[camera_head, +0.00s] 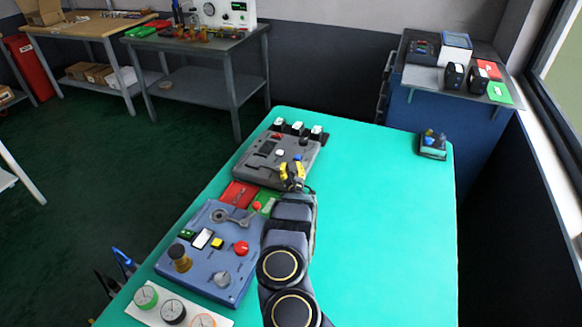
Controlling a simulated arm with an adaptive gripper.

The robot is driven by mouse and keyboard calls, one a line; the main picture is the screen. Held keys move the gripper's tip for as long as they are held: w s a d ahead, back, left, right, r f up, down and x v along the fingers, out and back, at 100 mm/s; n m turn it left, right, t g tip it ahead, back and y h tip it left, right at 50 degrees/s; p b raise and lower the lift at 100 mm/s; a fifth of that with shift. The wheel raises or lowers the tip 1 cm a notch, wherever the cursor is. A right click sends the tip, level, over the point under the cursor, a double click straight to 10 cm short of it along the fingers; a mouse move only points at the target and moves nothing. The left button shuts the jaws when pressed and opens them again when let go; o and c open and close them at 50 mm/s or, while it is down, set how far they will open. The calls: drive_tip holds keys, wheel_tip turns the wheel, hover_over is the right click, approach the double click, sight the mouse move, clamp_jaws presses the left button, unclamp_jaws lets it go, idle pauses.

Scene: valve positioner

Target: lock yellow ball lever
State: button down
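A yellow and dark part (291,170), which may be the yellow ball lever, shows at the right front corner of a grey panel unit (256,161). Its exact shape and position are too small to tell. My gripper (295,186) is at the end of my arm, right at this yellow part in the picture. I cannot tell whether it touches the part, and its fingers are too small and dark to read as open or shut.
A blue panel unit (205,262) with a red button and knobs lies left of my arm. Red (238,194) and green (268,200) pieces lie between the units. A small device (432,147) stands at the far right corner. The right side of the turquoise table (390,230) is clear.

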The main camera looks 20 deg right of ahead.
drive_tip(key=c, duration=0.8)
unclamp_jaws()
drive_tip(key=shift+c, duration=0.2)
drive_tip(key=v, duration=1.1)
drive_tip(key=shift+d, duration=0.1)
drive_tip(key=shift+s+a, duration=0.25)
drive_tip(key=shift+s, duration=0.25)
